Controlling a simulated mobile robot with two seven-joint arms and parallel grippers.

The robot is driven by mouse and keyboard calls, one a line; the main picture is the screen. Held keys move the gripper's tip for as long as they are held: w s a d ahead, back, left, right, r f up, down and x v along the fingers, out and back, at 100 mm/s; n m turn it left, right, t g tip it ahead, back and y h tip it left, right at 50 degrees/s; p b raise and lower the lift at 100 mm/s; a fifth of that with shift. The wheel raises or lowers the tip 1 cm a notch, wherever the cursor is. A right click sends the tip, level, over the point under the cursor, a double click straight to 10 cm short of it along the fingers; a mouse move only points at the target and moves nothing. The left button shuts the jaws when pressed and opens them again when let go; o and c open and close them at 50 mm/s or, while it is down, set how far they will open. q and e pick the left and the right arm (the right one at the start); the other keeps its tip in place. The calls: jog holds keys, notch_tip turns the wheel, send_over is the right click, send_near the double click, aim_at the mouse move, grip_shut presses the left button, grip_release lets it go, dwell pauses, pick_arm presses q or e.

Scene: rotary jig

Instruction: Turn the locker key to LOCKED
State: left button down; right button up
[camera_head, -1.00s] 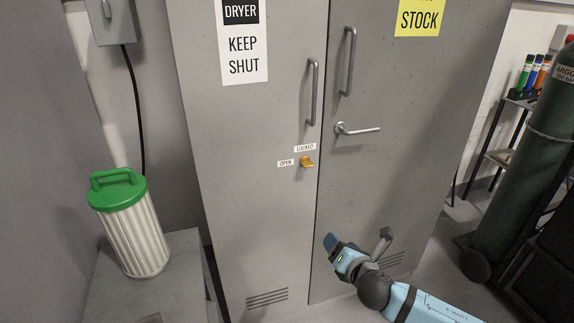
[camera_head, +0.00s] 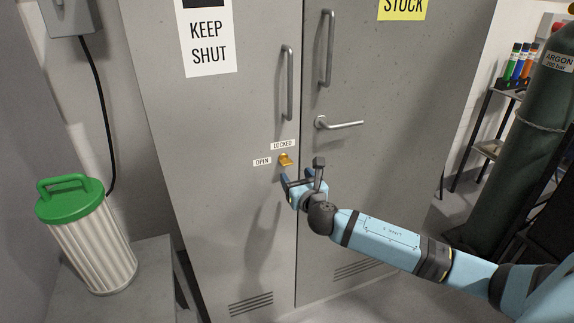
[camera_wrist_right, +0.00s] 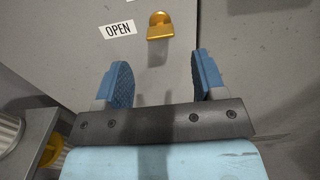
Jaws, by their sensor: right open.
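The yellow locker key (camera_head: 285,160) sits on the left grey locker door. The LOCKED label (camera_head: 283,145) is above it and the OPEN label (camera_head: 262,161) is to its left. My right gripper (camera_head: 291,178) is open and empty just below the key, apart from it. In the right wrist view the key (camera_wrist_right: 159,25) shows ahead of the two blue fingertips (camera_wrist_right: 157,72), between their lines, with the OPEN label (camera_wrist_right: 118,30) to its left. My left gripper is not in view.
A lever handle (camera_head: 338,123) and two bar handles (camera_head: 288,84) stick out from the doors near the key. A green-lidded ribbed canister (camera_head: 92,245) stands on a grey block at left. A green argon cylinder (camera_head: 522,150) stands at right.

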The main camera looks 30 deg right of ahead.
aim_at(288, 164)
jog(key=x, duration=0.7)
jog(key=shift+w, duration=0.1)
jog(key=c, duration=0.9)
